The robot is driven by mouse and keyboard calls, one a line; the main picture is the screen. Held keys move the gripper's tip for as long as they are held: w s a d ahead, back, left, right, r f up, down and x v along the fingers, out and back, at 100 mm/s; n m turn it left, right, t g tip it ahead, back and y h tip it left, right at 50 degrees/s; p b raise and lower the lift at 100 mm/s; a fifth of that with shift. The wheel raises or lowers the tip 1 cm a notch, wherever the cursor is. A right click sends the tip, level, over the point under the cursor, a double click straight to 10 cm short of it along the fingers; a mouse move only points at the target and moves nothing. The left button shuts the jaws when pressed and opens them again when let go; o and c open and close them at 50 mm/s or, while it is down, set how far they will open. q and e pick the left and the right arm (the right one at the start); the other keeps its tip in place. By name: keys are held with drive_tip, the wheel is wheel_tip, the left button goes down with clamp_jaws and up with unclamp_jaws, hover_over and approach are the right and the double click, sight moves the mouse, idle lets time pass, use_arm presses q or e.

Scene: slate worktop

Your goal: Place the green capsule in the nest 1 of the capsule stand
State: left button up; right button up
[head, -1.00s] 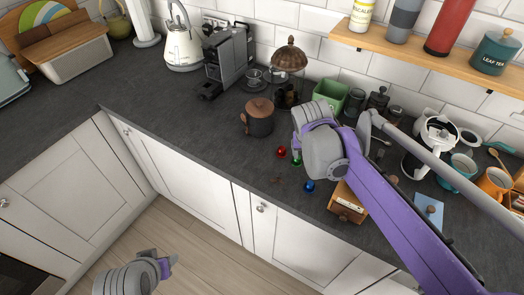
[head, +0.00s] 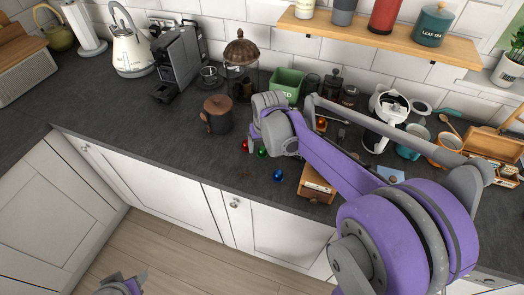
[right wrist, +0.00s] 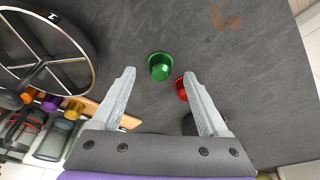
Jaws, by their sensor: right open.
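The green capsule (head: 263,152) lies on the slate worktop between a red capsule (head: 246,145) and a blue capsule (head: 277,174). My right gripper (head: 257,148) is open and hangs close by the red and green capsules. In the right wrist view the green capsule (right wrist: 160,66) shows beyond the open fingertips (right wrist: 158,74), with nothing gripped; the red capsule (right wrist: 181,88) is partly behind the right finger. My left gripper (head: 125,286) is cut off at the bottom edge.
A brown lidded pot (head: 217,115) stands left of my right gripper. A green bin (head: 287,84) is behind it. A wooden drawer box (head: 317,184) sits front right. Brown marks (right wrist: 228,20) lie on the worktop. The front left worktop is clear.

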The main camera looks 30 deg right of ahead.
drive_tip(key=shift+x, duration=0.9)
clamp_jaws()
